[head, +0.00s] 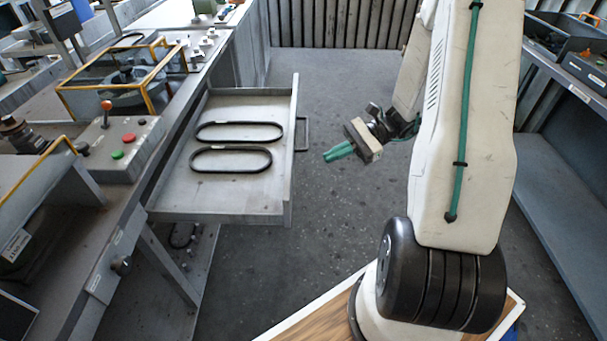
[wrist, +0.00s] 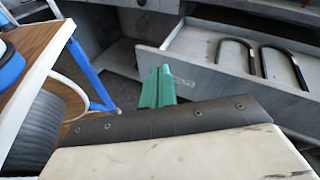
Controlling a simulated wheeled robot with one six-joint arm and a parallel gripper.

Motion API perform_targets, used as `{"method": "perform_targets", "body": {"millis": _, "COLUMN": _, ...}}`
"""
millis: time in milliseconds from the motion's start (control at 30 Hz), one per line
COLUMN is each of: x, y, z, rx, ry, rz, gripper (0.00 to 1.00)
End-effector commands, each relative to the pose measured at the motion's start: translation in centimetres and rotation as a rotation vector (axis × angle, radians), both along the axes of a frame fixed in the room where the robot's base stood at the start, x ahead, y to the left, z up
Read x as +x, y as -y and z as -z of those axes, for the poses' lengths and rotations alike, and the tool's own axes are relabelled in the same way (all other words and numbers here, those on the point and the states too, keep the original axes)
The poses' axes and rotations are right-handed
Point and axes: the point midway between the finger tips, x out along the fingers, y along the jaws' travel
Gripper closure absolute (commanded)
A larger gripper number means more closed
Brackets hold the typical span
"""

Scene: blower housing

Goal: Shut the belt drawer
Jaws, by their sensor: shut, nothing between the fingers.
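The belt drawer (head: 238,178) is a grey metal tray pulled out to the right from the workbench in the head view. Two black belts (head: 231,159) lie flat in it. Its handle (head: 302,134) is on the right-hand front face. My gripper (head: 338,152), with green fingers, is shut and empty, to the right of the handle and apart from it. In the wrist view the green fingers (wrist: 157,88) are together, and the drawer (wrist: 225,82) with the belts (wrist: 262,62) shows behind and to the right of them. The handle cannot be made out there.
The workbench (head: 110,185) on the left carries a control box (head: 118,148) with a lever and red and green buttons, and a yellow-framed guard (head: 125,75). A grey shelf (head: 565,185) stands on the right. Clear floor (head: 340,90) lies between them.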

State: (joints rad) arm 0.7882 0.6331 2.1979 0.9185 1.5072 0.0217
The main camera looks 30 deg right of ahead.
Motion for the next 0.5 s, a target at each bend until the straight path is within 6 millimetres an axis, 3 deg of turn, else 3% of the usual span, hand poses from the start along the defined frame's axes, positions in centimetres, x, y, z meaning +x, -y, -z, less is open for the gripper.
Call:
{"method": "perform_targets", "body": {"millis": 33, "x": 0.0, "y": 1.4, "z": 2.0, "rx": 0.061, "ry": -0.030, "rz": 0.076, "gripper": 1.00}}
{"method": "perform_targets", "body": {"millis": 200, "x": 0.0, "y": 4.9, "z": 7.2, "rx": 0.214, "ry": -0.087, "rz": 0.291, "gripper": 1.00}}
{"method": "perform_targets", "body": {"millis": 333, "x": -0.3, "y": 6.4, "z": 9.8, "rx": 0.284, "ry": -0.112, "rz": 0.393, "gripper": 1.00}}
{"method": "perform_targets", "body": {"millis": 500, "x": -0.3, "y": 6.8, "z": 11.0, "rx": 0.319, "ry": -0.122, "rz": 0.443, "gripper": 1.00}}
